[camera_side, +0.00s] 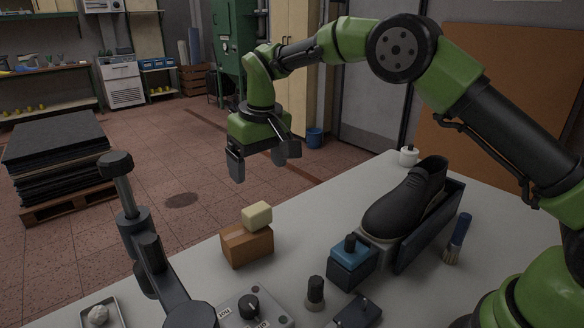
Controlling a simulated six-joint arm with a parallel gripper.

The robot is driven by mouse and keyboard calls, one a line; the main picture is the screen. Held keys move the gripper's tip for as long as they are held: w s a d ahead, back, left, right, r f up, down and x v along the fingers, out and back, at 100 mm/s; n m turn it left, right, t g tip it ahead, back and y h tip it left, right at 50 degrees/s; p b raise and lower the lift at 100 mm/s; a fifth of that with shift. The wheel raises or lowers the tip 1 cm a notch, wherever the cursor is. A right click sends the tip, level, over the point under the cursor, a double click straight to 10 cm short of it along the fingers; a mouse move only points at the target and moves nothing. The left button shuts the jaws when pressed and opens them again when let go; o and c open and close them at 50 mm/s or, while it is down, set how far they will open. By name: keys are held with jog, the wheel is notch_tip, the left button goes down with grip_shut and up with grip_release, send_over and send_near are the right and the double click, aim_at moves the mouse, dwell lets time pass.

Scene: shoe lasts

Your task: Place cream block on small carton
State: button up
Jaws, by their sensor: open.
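The cream block (257,215) rests on top of a small orange-brown carton (247,245) near the far left edge of the white table. It sits toward the carton's right side, slightly turned. My gripper (262,168) hangs above and a little behind the block in the picture, with its two dark fingers apart and nothing between them. There is clear air between the fingers and the block.
A black shoe (405,203) stands by a dark tray on the white table (312,233), with a blue-topped box (352,262) in front. A control box (257,310) and a dark clamp stand (150,255) are at the front.

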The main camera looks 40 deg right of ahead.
jog(key=s+d+r+m+t+y, duration=0.15)
jog(key=s+d+r, duration=0.25)
jog(key=s+r, duration=0.9)
jog(key=s+d+m+t, duration=0.1)
jog(key=s+t, duration=0.3)
jog(key=s, duration=1.2)
jog(key=shift+s+d+f+m, duration=0.15)
jog(key=shift+s+f+m, duration=0.1)
jog(key=shift+m, duration=0.5)
